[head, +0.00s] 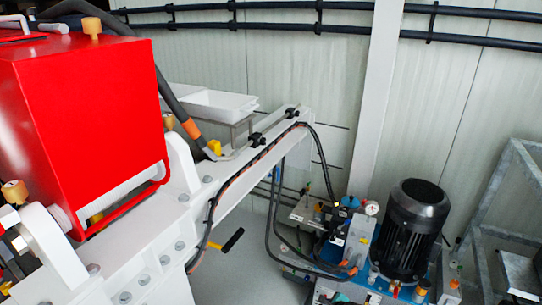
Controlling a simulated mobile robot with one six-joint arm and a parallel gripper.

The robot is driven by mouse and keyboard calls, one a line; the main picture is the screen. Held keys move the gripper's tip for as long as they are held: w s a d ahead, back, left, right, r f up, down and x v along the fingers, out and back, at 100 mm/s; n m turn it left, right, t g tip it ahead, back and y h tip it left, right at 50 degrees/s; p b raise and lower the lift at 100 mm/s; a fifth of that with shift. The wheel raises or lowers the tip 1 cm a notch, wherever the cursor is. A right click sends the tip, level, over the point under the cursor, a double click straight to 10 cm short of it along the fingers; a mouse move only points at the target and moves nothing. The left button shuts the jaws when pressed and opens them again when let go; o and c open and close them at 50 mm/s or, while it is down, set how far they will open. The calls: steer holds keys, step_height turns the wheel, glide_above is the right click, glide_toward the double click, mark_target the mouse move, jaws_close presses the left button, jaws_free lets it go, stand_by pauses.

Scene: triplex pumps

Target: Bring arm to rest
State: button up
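Neither my arm nor my gripper can be made out in the head view. The view is filled by the pump equipment. A large red box-shaped housing (90,110) takes up the left side, with brass-coloured fittings on it. It sits on a white bolted frame (150,255).
A white beam (262,150) carrying black hoses runs right from the frame. A black motor (412,230) stands on a blue base with valves and a gauge (372,207). A metal rack (500,220) stands far right. A white tray (215,103) and wall pipes (270,25) are behind.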

steer(key=s+a+f+n+g, duration=0.25)
steer(key=s+a+n, duration=0.3)
steer(key=s, duration=0.35)
steer(key=s+a+f+n+g, duration=0.25)
steer(key=s+a+n, duration=0.3)
steer(key=s, duration=0.35)
steer(key=s+d+r+n+g+h, duration=0.1)
steer(key=s+d+r+n+g, duration=0.1)
steer(key=s+n, duration=0.5)
steer(key=s+d+r+n+g+h, duration=0.1)
steer(key=s+d+n+g, duration=0.4)
steer(key=s, duration=0.6)
steer(key=shift+d+r+n+h, duration=0.4)
steer(key=shift+n+h, duration=0.2)
steer(key=shift+n, duration=0.6)
step_height(320, 180, up, 12)
steer(key=p, duration=1.1)
steer(key=shift+w+f+p, duration=0.15)
steer(key=shift+f+p, duration=0.05)
steer(key=shift+p, duration=0.2)
steer(key=shift+c, duration=0.6)
